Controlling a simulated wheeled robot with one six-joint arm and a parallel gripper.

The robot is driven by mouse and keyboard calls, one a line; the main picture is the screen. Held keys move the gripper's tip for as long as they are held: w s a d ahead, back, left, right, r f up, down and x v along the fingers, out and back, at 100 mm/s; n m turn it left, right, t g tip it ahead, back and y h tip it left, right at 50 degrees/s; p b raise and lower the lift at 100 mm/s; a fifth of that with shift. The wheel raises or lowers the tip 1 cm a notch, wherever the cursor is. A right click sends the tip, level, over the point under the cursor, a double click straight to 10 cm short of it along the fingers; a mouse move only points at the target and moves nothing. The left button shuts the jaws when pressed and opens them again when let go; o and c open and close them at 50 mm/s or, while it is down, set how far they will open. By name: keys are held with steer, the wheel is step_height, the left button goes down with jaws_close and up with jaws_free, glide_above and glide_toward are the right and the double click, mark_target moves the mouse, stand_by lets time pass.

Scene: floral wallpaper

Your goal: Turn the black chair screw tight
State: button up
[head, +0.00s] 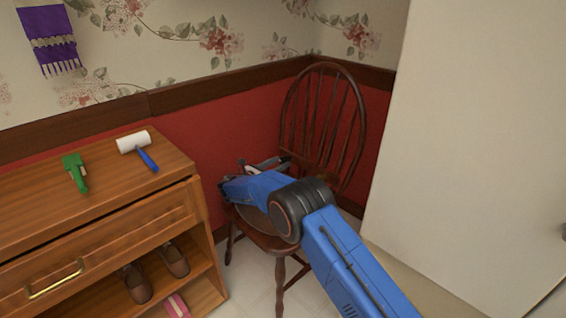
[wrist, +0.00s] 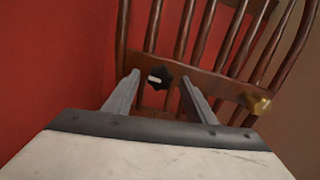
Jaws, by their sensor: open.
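A brown wooden spindle-back chair (head: 292,244) stands in the corner, and its back rail (wrist: 215,84) fills the middle of the wrist view. A black knob-like screw (wrist: 159,77) with a pale bar on its face sits on this rail, left of centre. A brass-coloured knob (wrist: 257,103) sits further right on the same rail. My gripper (wrist: 158,94) is open and empty, its two grey fingers apart. In the wrist view the black screw shows between and just beyond the fingertips.
A wooden cabinet (head: 150,218) at the left has a part-open drawer and shoes on a shelf. A green tool (head: 75,172) and a lint roller (head: 135,142) lie on its top. A large white panel (head: 470,140) stands close on the right.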

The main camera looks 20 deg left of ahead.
steer(key=shift+x, duration=1.5)
steer(key=c, duration=1.1)
steer(key=shift+o, duration=0.3)
steer(key=shift+m, duration=0.3)
steer(key=m, duration=0.3)
steer(key=shift+m, duration=0.3)
steer(key=shift+s+m, duration=0.1)
steer(key=shift+m, duration=2.1)
